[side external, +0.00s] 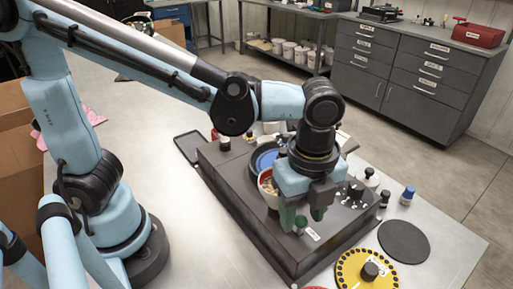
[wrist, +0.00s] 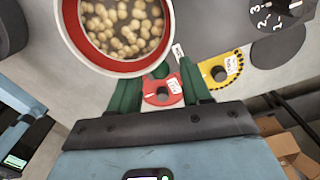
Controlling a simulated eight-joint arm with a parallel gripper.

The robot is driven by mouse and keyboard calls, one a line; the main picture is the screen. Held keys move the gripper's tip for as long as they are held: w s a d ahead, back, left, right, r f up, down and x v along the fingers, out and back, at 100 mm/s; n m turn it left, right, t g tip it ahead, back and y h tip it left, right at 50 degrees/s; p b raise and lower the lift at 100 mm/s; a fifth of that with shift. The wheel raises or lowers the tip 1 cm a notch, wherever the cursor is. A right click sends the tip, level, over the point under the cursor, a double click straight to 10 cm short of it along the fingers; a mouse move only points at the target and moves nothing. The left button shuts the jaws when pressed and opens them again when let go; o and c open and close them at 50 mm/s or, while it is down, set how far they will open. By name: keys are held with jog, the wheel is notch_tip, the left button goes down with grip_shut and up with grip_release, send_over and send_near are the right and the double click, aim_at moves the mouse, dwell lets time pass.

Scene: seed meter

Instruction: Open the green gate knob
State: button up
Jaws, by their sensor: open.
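The green gate knob (side external: 301,222) is a small knob low on the near side of the dark seed meter box (side external: 265,225), by a white label. My gripper (side external: 303,214) points down over it, its dark green fingers spread on either side. In the wrist view, a small green patch, probably the knob (wrist: 161,70), shows between the fingertips (wrist: 160,80), partly hidden by the bowl's rim. The gripper is open and holds nothing. I cannot tell whether a finger touches the knob.
A red-rimmed bowl of pale seeds (wrist: 115,60) sits close beside the fingers. A yellow disc (side external: 348,277), a dark disc (side external: 404,242) and a red disc (wrist: 155,98) lie near the box.

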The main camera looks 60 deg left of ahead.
grip_shut()
dwell(0.3)
jog(key=shift+d, duration=1.1)
grip_release()
